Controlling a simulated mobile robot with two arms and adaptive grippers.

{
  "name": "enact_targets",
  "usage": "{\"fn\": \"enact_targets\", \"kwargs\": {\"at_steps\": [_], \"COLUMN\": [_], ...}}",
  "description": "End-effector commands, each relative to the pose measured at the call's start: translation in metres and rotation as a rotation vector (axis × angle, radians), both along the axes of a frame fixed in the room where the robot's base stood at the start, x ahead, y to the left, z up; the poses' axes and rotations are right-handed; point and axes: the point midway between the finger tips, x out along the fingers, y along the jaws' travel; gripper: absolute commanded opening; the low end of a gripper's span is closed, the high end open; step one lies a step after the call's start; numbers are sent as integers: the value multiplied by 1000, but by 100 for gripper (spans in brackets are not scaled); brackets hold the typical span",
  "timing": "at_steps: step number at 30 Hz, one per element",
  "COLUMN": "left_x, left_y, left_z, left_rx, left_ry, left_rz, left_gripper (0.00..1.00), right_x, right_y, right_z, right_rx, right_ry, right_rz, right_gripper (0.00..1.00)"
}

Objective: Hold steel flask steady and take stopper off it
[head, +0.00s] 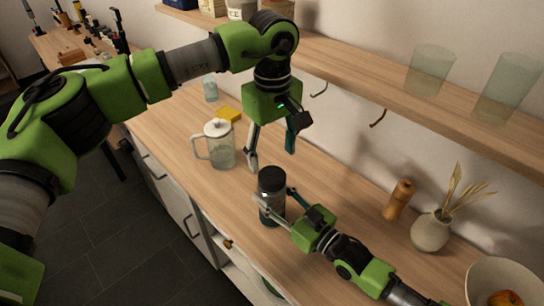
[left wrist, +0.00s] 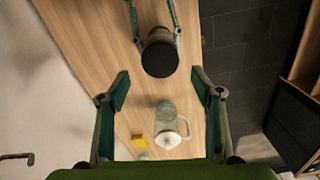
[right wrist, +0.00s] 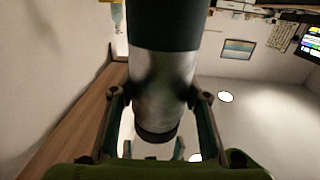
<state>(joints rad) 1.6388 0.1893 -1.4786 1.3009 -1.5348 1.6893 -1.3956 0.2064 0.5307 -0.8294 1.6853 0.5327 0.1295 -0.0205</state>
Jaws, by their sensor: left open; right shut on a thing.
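The steel flask (head: 271,207) stands upright on the wooden counter, with its black stopper (head: 271,179) on top. My right gripper (head: 275,198) is shut on the flask's body from the right; the right wrist view shows its fingers on either side of the steel body (right wrist: 163,95). My left gripper (head: 271,158) is above and behind the flask, pointing down, open and empty. In the left wrist view the stopper (left wrist: 159,58) lies beyond the open fingers (left wrist: 163,85), apart from them.
A glass jug (head: 220,146) with a white lid stands left of the flask, near a yellow sponge (head: 230,115). A wooden mill (head: 398,200), a vase (head: 431,230) and a bowl (head: 500,280) stand to the right. A shelf (head: 350,62) with glasses overhangs the back.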

Motion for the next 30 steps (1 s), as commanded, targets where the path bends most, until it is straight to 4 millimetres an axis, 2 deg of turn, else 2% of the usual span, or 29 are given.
{"fn": "enact_targets", "kwargs": {"at_steps": [9, 15, 23, 30], "left_x": [0, 0, 0, -1], "left_y": [0, 0, 0, 1], "left_z": [0, -1, -8, -43], "left_rx": [0, -1, 0, 0], "left_ry": [1, 1, 2, 4], "left_rz": [-631, -905, -1024, -1023], "left_gripper": [60, 60, 60, 60], "right_x": [0, 0, 0, 0], "right_y": [0, 0, 0, 0], "right_z": [0, 0, 0, 0], "right_rx": [-1, -1, -1, -1], "right_ry": [-1, -1, -1, -1], "right_rz": [0, -1, -1, -1], "right_gripper": [0, 0, 0, 0]}}
